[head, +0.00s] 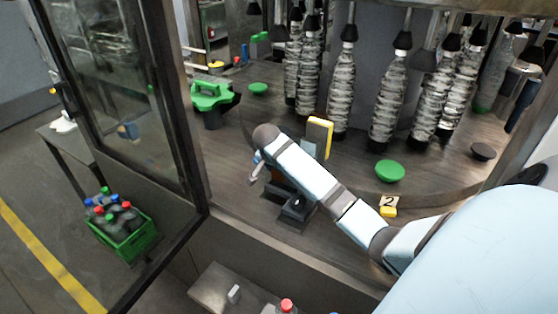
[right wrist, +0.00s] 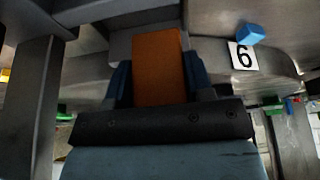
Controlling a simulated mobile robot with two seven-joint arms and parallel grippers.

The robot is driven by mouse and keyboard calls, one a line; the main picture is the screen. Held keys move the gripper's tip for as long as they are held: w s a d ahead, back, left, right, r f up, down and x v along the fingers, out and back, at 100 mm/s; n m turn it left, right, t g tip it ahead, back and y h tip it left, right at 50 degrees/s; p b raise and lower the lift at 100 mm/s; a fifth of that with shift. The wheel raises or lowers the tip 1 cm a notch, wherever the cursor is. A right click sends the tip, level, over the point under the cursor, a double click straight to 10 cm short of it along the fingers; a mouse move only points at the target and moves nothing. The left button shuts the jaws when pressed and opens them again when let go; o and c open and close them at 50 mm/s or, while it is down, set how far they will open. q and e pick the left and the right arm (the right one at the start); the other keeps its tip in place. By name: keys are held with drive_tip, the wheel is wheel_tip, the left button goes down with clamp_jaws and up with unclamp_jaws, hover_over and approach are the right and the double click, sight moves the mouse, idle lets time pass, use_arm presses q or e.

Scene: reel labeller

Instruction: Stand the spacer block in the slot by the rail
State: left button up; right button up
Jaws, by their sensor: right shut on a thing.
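My right gripper (right wrist: 158,78) is shut on an orange block, which I take as the spacer block (right wrist: 158,65); its blue fingers press on both sides. In the head view my right arm comes in from the right, and its hand is mostly hidden behind the forearm. I cannot make out the slot or the rail clearly, nor whether the block touches anything. My left gripper is not in view.
A yellow block (head: 319,133) stands just behind my forearm. Wrapped bottles (head: 340,95) hang behind it. Green knobs (head: 389,171), a green-topped part (head: 211,94) and a "2" tag (head: 389,203) are on the deck (head: 240,150). A glass door (head: 120,85) stands open at left.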

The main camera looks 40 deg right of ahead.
drive_tip(key=shift+f, duration=1.05)
drive_tip(key=shift+r, duration=0.15)
drive_tip(key=shift+s+a+r+p, duration=0.1)
drive_tip(key=shift+a+r+p, duration=0.1)
drive_tip(key=shift+p, duration=0.2)
drive_tip(key=shift+f, duration=0.2)
drive_tip(key=shift+f, duration=0.2)
drive_tip(key=shift+d+r, duration=0.25)
drive_tip(key=shift+r, duration=0.05)
